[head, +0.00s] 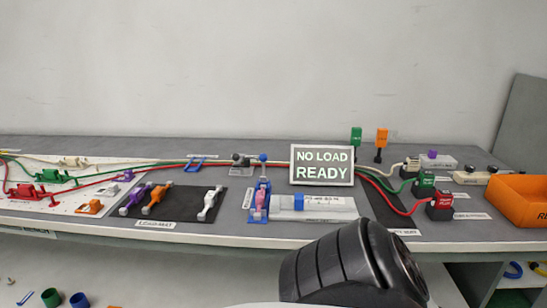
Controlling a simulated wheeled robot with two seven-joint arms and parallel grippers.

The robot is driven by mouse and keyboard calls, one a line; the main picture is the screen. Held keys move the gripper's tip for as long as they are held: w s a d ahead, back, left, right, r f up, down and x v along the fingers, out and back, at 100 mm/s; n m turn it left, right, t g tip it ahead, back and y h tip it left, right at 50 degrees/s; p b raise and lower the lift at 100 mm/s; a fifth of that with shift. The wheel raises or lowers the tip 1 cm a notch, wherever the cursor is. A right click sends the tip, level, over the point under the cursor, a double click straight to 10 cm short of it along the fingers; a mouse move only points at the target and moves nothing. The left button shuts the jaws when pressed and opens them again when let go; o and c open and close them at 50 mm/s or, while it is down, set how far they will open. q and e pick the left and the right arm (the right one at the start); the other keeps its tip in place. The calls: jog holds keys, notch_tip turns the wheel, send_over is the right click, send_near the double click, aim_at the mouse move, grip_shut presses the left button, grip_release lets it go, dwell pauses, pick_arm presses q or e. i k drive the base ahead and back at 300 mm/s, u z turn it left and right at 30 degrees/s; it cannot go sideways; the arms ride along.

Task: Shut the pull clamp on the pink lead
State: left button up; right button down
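A blue clamp fixture (251,199) stands near the table's front edge, just right of the black mat. A small pink piece (261,201) sits in it, probably the pink lead. A blue ball (263,158) shows just above the fixture. The picture is too small to tell whether the clamp is open or shut. A black ribbed part of my arm (345,262) fills the bottom centre, in front of the table edge. Neither gripper's fingers show.
Purple, orange (157,199) and white (210,204) clamps lie on the mat to the left. Red and green cables run along the back. An orange bin (520,205) is far right.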

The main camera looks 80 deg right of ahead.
aim_at(262, 157)
jog(key=z, duration=2.15)
